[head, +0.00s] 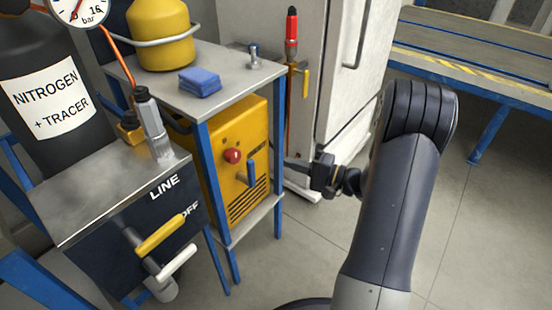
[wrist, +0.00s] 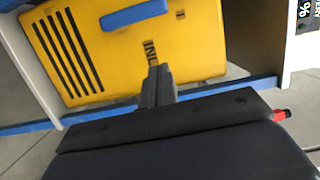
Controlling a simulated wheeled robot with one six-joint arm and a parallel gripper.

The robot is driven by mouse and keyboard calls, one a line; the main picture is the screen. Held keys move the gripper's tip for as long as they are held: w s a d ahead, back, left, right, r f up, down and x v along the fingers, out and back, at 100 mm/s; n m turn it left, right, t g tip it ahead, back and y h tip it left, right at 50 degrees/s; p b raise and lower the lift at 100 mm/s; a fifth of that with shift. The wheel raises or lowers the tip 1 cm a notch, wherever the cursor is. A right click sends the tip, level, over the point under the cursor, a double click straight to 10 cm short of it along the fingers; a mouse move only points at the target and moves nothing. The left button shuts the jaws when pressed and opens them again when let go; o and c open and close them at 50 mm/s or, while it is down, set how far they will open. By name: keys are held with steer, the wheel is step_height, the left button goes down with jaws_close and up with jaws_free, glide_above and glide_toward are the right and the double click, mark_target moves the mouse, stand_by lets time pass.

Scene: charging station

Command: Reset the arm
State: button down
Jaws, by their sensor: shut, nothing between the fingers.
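My arm (head: 395,205) rises from the bottom right of the head view and bends down and left at a dark rounded joint. My gripper (head: 288,164) is at mid-height, pointing left, just right of the yellow machine (head: 215,190) under the metal cart. In the wrist view my gripper (wrist: 157,78) shows its two fingers together, with nothing between them. The yellow machine (wrist: 110,55) is behind them there, with dark vent slots and a blue handle (wrist: 136,15). I cannot tell whether the fingertips touch the machine.
A cart top (head: 215,95) holds a yellow tank (head: 160,38) and a blue cloth (head: 200,82). Left stand a nitrogen cylinder (head: 45,105) and a panel with a yellow valve lever (head: 160,235). A white cabinet (head: 350,80) stands behind my gripper. Floor at lower right is clear.

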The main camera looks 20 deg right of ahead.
steer(key=shift+v, duration=1.9)
steer(key=w+a, duration=0.4)
steer(key=a, duration=0.6)
steer(key=shift+a+b, duration=0.3)
steer(key=shift+a, duration=0.05)
